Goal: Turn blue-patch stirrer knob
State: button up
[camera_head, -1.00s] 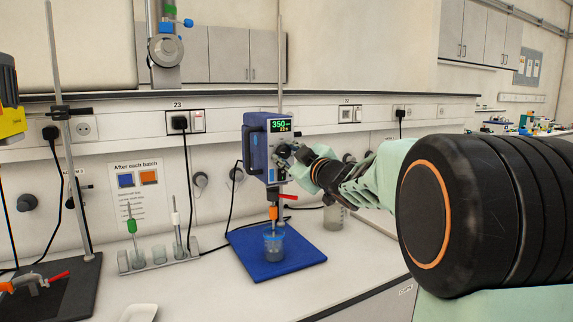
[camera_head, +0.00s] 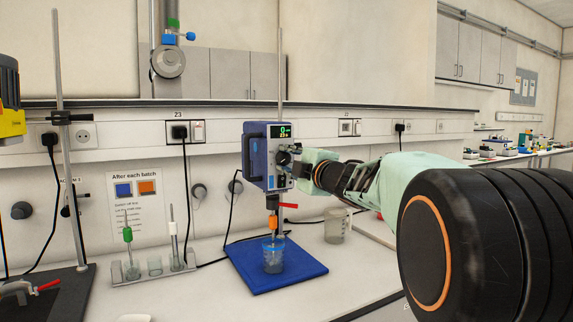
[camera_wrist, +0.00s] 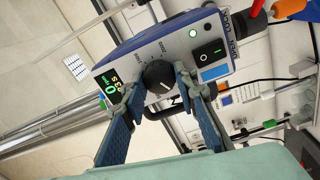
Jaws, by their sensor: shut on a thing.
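The stirrer (camera_head: 256,158) is a blue box with a light front panel, clamped to an upright rod. Its display (camera_head: 285,131) reads 0. The wrist view shows the black knob (camera_wrist: 159,76) with a white pointer line, a blue patch (camera_wrist: 215,72) on the panel and a black rocker switch (camera_wrist: 209,51) near a lit green light. My gripper (camera_wrist: 161,82) has its two fingers on either side of the knob and is shut on it. In the head view my gripper (camera_head: 304,168) reaches the panel from the right.
Below the stirrer, a beaker (camera_head: 273,262) stands on a blue mat (camera_head: 305,278), with an orange-marked shaft above it. A red lever (camera_head: 290,205) sticks out under the stirrer. A tube rack (camera_head: 155,276) stands to the left and another beaker (camera_head: 334,232) behind on the right.

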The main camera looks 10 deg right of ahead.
dwell(0.3)
jog(key=o, duration=1.2)
jog(key=shift+c, duration=0.2)
jog(key=v, duration=0.7)
jog(key=shift+s, duration=0.25)
jog(key=shift+d, duration=0.15)
